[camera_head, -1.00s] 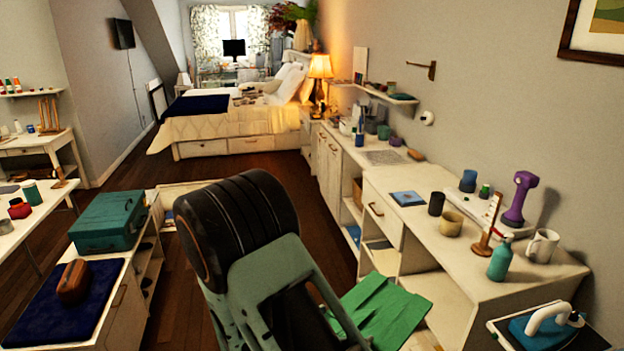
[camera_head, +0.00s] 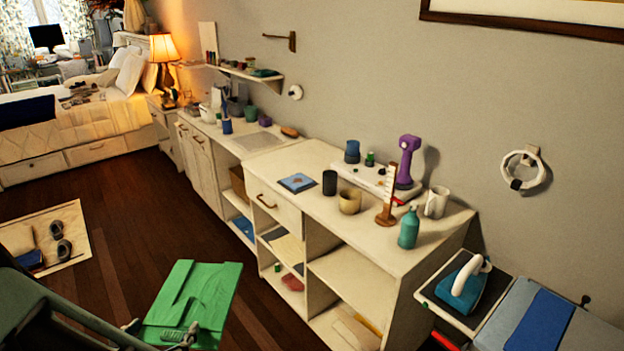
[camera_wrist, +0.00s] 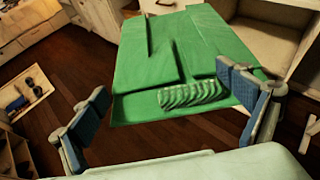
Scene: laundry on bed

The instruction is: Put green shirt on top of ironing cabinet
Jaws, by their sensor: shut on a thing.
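The green shirt (camera_head: 205,300) is a folded flat piece held in the air above the dark floor, in front of the white shelf unit. It also fills the upper middle of the wrist view (camera_wrist: 160,60). My gripper (camera_head: 182,338) is at its near edge and is shut on it, with the blue finger pads at either side in the wrist view (camera_wrist: 172,98). What I take for the ironing cabinet (camera_head: 565,325) is at the lower right, with a grey padded top and a blue strip across it. The shirt is well left of it, apart from it.
A teal iron (camera_head: 465,285) stands on a dark pad beside the grey top. The white shelf unit (camera_head: 335,230) between shirt and wall carries a teal bottle (camera_head: 409,228), mug (camera_head: 436,202) and purple tool (camera_head: 407,160). Open floor (camera_head: 130,230) lies left.

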